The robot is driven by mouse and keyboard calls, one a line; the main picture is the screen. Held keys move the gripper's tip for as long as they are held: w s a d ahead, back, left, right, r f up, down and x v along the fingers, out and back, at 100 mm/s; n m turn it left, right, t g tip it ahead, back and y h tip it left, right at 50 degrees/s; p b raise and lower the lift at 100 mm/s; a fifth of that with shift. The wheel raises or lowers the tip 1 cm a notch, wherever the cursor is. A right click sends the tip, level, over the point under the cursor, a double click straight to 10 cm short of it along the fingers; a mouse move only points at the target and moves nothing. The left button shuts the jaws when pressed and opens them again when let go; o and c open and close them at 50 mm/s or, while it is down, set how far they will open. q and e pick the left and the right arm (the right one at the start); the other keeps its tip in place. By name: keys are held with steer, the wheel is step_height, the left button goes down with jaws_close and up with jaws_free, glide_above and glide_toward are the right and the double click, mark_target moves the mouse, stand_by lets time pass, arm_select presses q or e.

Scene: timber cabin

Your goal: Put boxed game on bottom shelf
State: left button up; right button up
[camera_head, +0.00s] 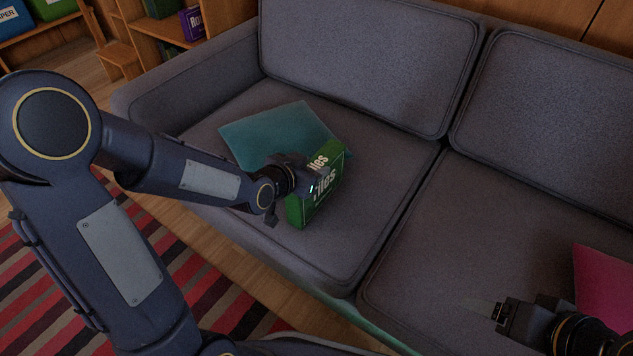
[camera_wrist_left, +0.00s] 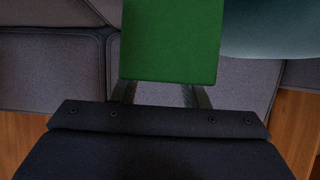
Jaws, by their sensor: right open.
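The boxed game is a green box (camera_head: 316,197) with white lettering ending in "iles". It stands slightly tilted on the left sofa seat cushion. My left gripper (camera_head: 303,182) is at the box's left side, close against it in the picture. In the left wrist view the green box (camera_wrist_left: 171,40) fills the top middle, and its lower edge hides the ends of my left fingers (camera_wrist_left: 160,94). The fingers are apart, but whether they clamp the box cannot be told. My right gripper (camera_head: 492,313) is open and apart from the box, low at the right over the sofa.
The grey sofa (camera_head: 520,220) fills most of the view. A teal cushion (camera_head: 265,133) lies just behind the box; a pink cushion (camera_head: 606,280) is at the right. A wooden shelf unit (camera_head: 150,22) with boxes stands at the upper left. A striped rug (camera_head: 40,290) covers the floor.

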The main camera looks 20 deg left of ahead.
arm_select(q)
jaws_close()
